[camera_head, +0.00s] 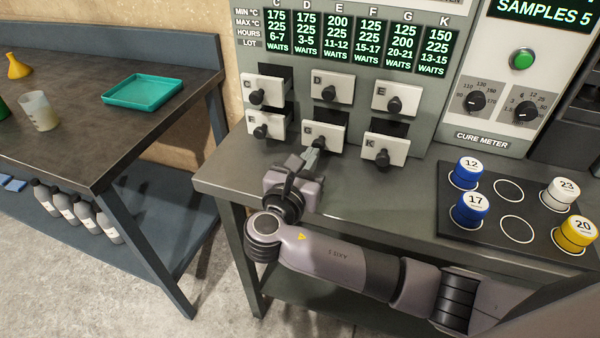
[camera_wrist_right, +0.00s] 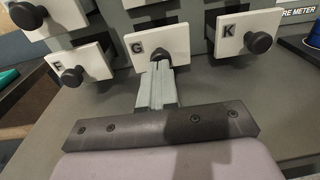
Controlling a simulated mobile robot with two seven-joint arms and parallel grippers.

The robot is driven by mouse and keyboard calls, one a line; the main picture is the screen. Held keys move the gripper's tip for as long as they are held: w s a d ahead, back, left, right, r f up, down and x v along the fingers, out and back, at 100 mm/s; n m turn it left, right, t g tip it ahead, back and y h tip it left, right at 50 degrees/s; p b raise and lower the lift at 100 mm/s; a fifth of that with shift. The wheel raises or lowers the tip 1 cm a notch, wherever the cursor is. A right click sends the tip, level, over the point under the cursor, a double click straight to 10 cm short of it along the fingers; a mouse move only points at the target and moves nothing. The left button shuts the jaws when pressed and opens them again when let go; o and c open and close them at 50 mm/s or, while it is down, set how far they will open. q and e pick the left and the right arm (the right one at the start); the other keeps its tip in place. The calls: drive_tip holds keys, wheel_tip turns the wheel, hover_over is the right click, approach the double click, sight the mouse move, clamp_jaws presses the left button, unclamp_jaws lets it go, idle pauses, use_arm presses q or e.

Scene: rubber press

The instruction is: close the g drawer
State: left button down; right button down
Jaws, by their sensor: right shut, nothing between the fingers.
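The G drawer has a white front (camera_head: 334,132) with a black knob, in the middle of the lower drawer row. In the wrist view its front (camera_wrist_right: 182,39) faces me, with a dark gap showing above it. How far it stands out is hard to tell. My right gripper (camera_head: 314,154) is shut and empty, with its fingers pointing at the G knob. In the wrist view the fingertips (camera_wrist_right: 161,68) are at the knob and hide part of it; whether they touch cannot be told. My left gripper is not in view.
Drawer F (camera_head: 278,126) is left of G and drawer K (camera_head: 398,152) right of it. C, D and E (camera_head: 382,94) are above. Colored-lid containers (camera_head: 468,172) stand on a black mat at the right. The bench top (camera_head: 365,185) before the drawers is otherwise clear.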

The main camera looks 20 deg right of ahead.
sight(320, 137)
drive_tip(key=shift+w+d, duration=0.35)
drive_tip(key=shift+w, duration=0.1)
drive_tip(key=p+x, duration=0.1)
drive_tip(key=x, duration=0.5)
drive_tip(key=shift+w+a+r, duration=0.1)
drive_tip(key=shift+a+r, duration=0.05)
drive_tip(key=shift+r, duration=0.1)
drive_tip(key=shift+w, duration=0.25)
drive_tip(key=shift+d+r, duration=0.15)
drive_tip(key=shift+d, duration=0.1)
